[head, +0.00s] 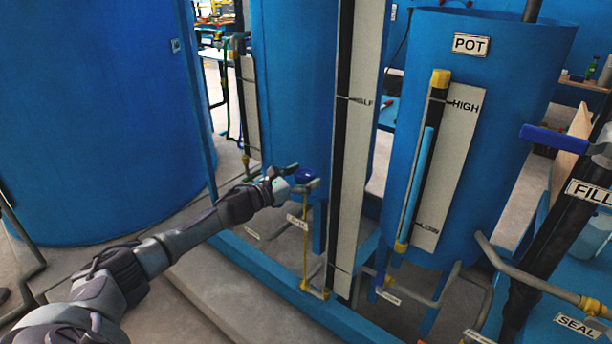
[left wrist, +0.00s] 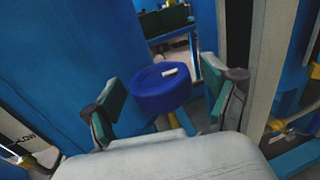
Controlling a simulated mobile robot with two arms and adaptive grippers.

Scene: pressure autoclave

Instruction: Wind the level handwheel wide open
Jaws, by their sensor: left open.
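The blue handwheel (head: 306,175) sits on a pipe fitting low beside the middle blue tank, above a small label plate (head: 297,222) whose lettering is too small to read surely. My left gripper (head: 287,176) is at the wheel, coming from the left. In the left wrist view the round blue wheel (left wrist: 160,92) with a white mark (left wrist: 176,72) on its top lies between the two green-padded fingers of my open left gripper (left wrist: 163,84). Gaps show between wheel and both pads. My right gripper is not in view.
A tall gauge board (head: 352,150) stands just right of the wheel. The blue POT tank (head: 510,90) with its level gauge is further right, near a blue lever (head: 555,138) and the FILL plate (head: 590,192). A blue floor rail (head: 270,275) runs below.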

